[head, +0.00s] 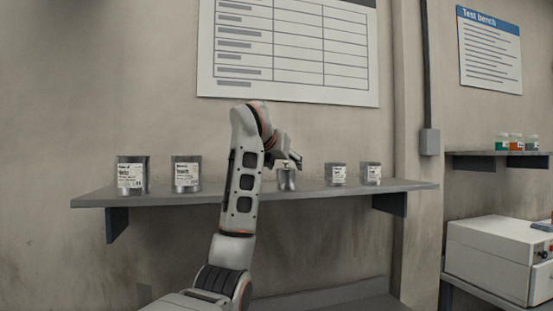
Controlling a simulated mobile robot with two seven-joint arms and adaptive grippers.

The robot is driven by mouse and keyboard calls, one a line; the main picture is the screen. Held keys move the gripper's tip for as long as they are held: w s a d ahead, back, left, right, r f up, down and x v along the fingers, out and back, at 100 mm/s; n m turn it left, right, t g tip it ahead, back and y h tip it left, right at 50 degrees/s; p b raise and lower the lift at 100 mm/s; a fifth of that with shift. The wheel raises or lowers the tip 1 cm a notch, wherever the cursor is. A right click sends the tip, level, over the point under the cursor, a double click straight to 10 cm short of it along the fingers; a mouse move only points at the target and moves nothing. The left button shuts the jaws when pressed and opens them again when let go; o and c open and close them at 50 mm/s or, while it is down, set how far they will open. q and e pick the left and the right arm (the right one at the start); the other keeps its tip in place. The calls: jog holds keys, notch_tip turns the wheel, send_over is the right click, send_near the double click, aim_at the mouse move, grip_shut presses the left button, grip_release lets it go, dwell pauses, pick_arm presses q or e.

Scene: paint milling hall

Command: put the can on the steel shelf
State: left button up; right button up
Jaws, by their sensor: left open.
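A grey steel shelf (320,194) runs along the wall, held by dark brackets. A small silver can (286,183) stands on it, right beside my left gripper and partly covered by it. My left gripper (292,162) is open just above and around the top of this can; I cannot tell whether they touch. Other labelled cans stand upright on the same shelf: two larger ones (131,175) and (186,174) on the left, two smaller ones (336,175) and (371,173) on the right. My right gripper is out of view.
My left arm crosses in front of the shelf's middle. A wall chart (290,50) hangs above. At the right are a small shelf (490,154) with coloured jars and a white box-shaped machine (495,260). Bare shelf shows at its right end.

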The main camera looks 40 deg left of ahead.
pick_arm(q)
jog(key=b+v, duration=0.1)
jog(key=v, duration=0.8)
jog(key=shift+f, duration=0.1)
dwell(0.3)
